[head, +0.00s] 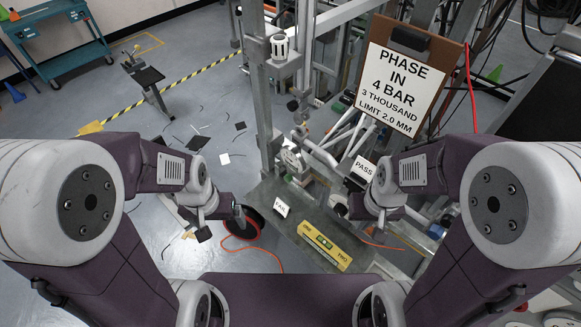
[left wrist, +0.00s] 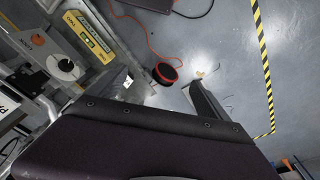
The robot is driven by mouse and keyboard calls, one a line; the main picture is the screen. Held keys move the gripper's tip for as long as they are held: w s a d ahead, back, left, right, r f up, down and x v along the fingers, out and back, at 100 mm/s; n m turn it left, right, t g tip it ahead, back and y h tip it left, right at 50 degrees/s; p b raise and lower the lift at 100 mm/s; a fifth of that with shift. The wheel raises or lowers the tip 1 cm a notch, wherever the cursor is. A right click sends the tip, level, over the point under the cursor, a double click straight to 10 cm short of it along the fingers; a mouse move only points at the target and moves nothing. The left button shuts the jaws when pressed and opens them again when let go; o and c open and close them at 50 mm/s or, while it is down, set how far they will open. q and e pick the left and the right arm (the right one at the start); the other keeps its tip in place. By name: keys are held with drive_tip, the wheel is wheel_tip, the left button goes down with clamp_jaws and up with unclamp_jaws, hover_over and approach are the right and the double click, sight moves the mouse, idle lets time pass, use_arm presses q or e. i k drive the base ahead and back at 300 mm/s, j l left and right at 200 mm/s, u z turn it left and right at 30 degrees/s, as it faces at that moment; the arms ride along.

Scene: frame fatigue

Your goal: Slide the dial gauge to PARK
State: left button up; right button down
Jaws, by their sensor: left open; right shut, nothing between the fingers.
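A white round dial on a grey body (left wrist: 66,66), which looks like the dial gauge, shows at the left of the left wrist view. I cannot pick it out surely in the head view, where the fixture is crowded. No PARK mark is readable. My left gripper (head: 222,222) is open and empty, left of the bench plate and near the black round tray.
A yellow ONE/TWO block (head: 324,247) lies on the grey plate. A FAIL card (head: 281,207) and a PASS card (head: 362,169) stand nearby. A sign board (head: 397,85) rises behind. A black, red-rimmed round tray (left wrist: 166,73) has an orange cord. Metal posts crowd the middle.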

sight(297, 166)
drive_tip(key=j+z, duration=0.25)
drive_tip(key=j, duration=0.35)
drive_tip(key=k+j+z, duration=0.1)
drive_tip(key=j+z, duration=0.2)
drive_tip(key=j, duration=0.25)
drive_tip(key=k+j+z, duration=0.25)
drive_tip(key=j, duration=0.3)
drive_tip(key=i+j, duration=0.05)
drive_tip(key=i, duration=0.05)
